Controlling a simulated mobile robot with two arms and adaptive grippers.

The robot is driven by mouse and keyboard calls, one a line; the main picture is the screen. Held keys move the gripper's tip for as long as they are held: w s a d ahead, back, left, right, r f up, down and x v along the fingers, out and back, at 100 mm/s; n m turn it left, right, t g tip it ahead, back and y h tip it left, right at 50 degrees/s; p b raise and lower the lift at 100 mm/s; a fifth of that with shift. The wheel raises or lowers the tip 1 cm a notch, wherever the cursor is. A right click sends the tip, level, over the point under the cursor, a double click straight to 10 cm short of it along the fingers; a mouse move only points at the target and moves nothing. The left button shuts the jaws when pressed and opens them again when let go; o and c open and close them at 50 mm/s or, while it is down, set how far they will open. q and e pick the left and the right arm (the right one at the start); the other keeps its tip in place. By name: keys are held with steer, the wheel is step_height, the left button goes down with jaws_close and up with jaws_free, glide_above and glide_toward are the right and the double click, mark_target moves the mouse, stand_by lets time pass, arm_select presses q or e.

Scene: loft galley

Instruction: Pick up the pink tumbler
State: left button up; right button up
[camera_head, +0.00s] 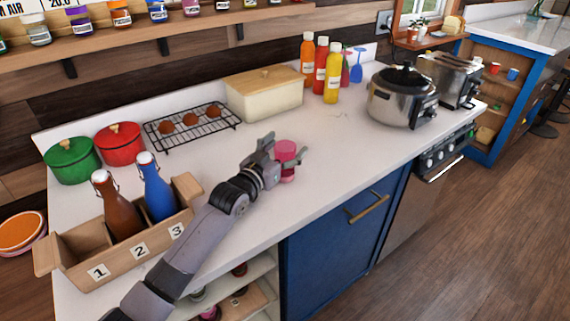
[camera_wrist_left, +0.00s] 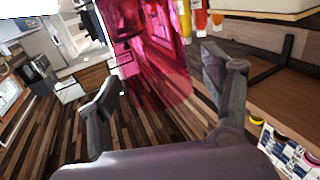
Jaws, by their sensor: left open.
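The pink tumbler (camera_head: 287,171) stands upright on the white counter, near its front edge. It is see-through and also fills the upper middle of the left wrist view (camera_wrist_left: 158,65). My left gripper (camera_head: 286,149) is open at the tumbler, with one finger on the far side and one on the near side. In the wrist view the tumbler shows between and beyond the two spread fingers. I cannot tell whether a finger touches it. My right gripper is not in view.
A wooden crate (camera_head: 100,272) with brown and blue bottles stands at the left under my arm. Behind are red and green pots, a cooling rack (camera_head: 190,126), a bread box (camera_head: 262,96) and sauce bottles. A cooker (camera_head: 398,101) stands right. The counter right of the tumbler is clear.

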arm_select(q)
steer(key=c, duration=1.3)
steer(key=shift+c, duration=0.5)
steer(key=shift+r, duration=0.15)
